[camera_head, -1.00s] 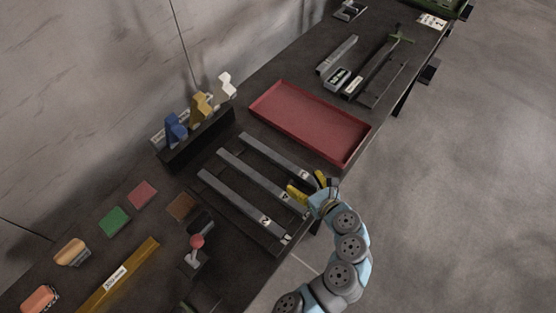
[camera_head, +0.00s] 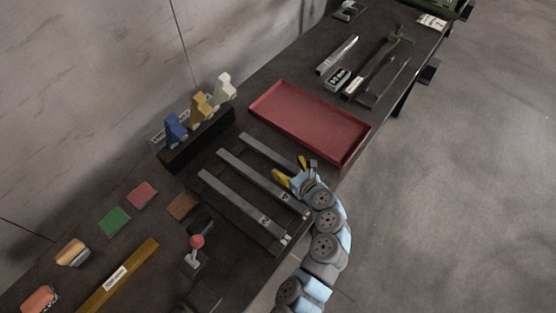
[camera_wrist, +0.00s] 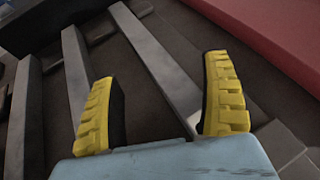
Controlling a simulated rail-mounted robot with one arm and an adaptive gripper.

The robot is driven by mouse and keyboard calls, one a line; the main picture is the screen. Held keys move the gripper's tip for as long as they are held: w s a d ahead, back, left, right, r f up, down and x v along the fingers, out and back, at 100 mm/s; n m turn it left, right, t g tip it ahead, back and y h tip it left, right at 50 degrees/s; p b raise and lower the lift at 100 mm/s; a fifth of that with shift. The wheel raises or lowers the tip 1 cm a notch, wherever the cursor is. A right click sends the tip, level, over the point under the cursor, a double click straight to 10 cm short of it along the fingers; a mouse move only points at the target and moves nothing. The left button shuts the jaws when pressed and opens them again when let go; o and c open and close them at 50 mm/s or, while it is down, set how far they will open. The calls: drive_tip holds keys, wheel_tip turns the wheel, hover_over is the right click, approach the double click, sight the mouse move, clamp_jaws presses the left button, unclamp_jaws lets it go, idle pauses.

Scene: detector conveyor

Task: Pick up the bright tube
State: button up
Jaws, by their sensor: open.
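No object clearly reads as a bright tube. The palest long piece is a silver bar-like piece (camera_head: 337,54) near the far end of the bench; I cannot tell if it is the tube. My gripper (camera_head: 291,170) is open above the front ends of three long grey bars, near the red tray. A grey bar (camera_wrist: 152,55) passes below, between the fingers.
The red tray (camera_head: 262,101) lies just beyond the bars. A dark rack (camera_head: 199,140) with blue, yellow and white pieces stands by the wall. A red-topped lever (camera_head: 197,242) stands nearer. Dark tool-like parts (camera_head: 384,62) lie at the far end.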

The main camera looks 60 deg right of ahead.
sight(280, 158)
drive_tip(key=x, duration=0.3)
drive_tip(key=shift+w+d+r, duration=0.15)
drive_tip(key=shift+w, duration=0.35)
drive_tip(key=shift+w+d+f, duration=0.25)
drive_tip(key=shift+w, duration=0.15)
drive_tip(key=shift+c, duration=0.4)
clamp_jaws()
